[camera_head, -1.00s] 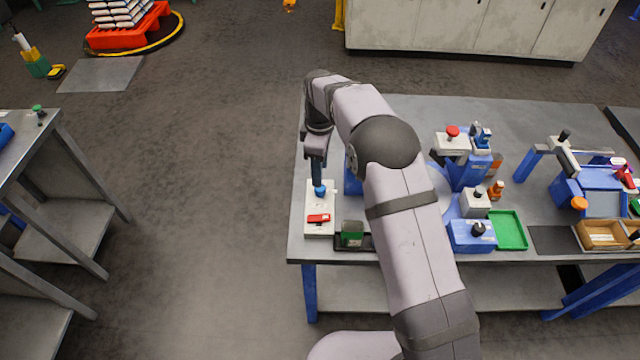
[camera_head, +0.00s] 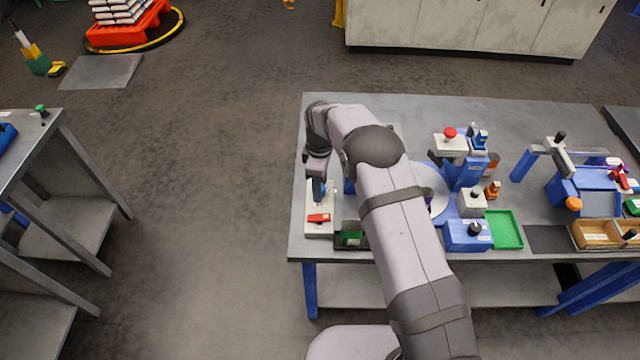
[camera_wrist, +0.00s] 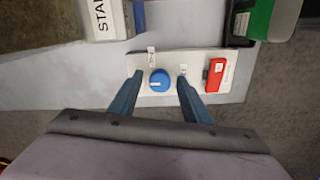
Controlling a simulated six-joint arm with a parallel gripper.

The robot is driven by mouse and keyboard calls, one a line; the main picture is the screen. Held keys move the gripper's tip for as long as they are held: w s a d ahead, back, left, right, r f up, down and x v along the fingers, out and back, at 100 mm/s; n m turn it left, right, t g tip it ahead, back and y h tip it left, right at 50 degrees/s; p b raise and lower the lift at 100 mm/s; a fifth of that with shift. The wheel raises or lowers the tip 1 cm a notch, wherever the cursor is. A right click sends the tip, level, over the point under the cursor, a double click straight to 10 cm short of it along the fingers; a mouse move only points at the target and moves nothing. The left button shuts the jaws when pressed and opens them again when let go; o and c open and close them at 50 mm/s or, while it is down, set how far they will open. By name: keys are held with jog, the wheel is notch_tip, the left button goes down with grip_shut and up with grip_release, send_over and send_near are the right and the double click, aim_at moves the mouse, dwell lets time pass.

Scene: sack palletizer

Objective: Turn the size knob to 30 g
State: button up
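The blue round knob (camera_wrist: 159,80) sits on a white panel (camera_wrist: 200,60), with a small light mark on its face. Small labels beside it are too small to read. My gripper (camera_wrist: 159,78) is open, one finger to the left and one to the right of the knob, with a gap on each side. A red switch (camera_wrist: 215,73) is on the panel right of the knob. In the head view the panel (camera_head: 313,230) and red switch (camera_head: 318,218) show at the bench's left end; my gripper (camera_head: 319,190) hides most of the knob.
A green block (camera_wrist: 273,18) stands by the panel, in a dark tray. A white block lettered "STA" (camera_wrist: 102,20) is at the upper left of the wrist view. The bench (camera_head: 375,108) holds blue fixtures (camera_head: 466,236) and a green tray (camera_head: 508,230) to the right.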

jog(key=c, duration=0.9)
jog(key=shift+m, duration=0.4)
jog(key=m+b, duration=0.2)
jog(key=shift+f+m, duration=0.1)
jog(key=shift+m, duration=0.2)
jog(key=m+b, duration=0.1)
jog(key=m, duration=0.2)
jog(key=shift+m, duration=0.3)
jog(key=m, duration=0.3)
jog(key=shift+m+b, duration=0.3)
jog(key=shift+b, duration=0.1)
jog(key=shift+m, duration=1.7)
